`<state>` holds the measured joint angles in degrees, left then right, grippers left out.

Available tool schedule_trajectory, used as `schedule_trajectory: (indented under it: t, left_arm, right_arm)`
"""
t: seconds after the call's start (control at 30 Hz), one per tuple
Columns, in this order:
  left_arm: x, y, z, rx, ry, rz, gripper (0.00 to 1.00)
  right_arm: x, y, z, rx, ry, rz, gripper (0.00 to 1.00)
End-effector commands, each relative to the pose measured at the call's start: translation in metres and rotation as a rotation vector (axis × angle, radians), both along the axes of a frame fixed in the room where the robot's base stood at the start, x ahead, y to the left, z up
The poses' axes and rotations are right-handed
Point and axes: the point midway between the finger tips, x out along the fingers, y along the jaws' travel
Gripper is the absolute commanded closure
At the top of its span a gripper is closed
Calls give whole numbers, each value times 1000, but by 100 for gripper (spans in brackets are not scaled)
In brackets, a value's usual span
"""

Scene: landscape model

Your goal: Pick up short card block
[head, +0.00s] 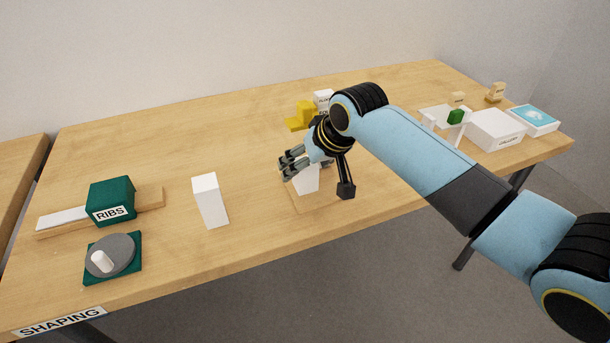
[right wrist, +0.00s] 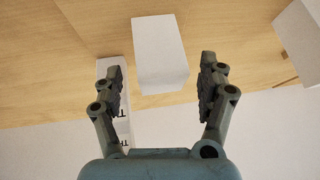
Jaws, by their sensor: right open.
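In the head view, a plain white block (head: 305,181) stands on a thin wooden board (head: 322,200), partly hidden by my right gripper. My right gripper (head: 284,166) is open over it, with its fingers pointing left. In the right wrist view, a white block (right wrist: 160,55) lies ahead between the two open fingers of my right gripper (right wrist: 162,75), with a gap on each side. A taller white block (head: 210,201) stands upright to the left on the table. I cannot tell for sure which one is the short card block. My left gripper is out of view.
A green RIBS box (head: 111,201) and a grey disc on a green base (head: 110,256) are at the left. A yellow piece (head: 300,115) stands behind my gripper. White boxes (head: 495,130) are at the right. A lettered white piece (right wrist: 124,130) is behind the left finger.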

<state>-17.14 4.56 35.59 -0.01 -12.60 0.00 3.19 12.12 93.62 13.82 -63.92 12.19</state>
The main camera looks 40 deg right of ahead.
Motion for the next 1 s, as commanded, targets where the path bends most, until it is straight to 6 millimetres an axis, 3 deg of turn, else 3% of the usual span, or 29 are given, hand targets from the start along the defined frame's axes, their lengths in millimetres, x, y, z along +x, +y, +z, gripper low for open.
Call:
schedule_trajectory:
  t: [0.3,0.67,1.0]
  left_arm:
    - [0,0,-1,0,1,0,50]
    - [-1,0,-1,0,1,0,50]
    - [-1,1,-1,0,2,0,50]
  right_arm:
    - [4,0,-6,0,0,0,26]
    - [4,0,-6,0,1,0,71]
    - [3,0,-5,-1,1,0,71]
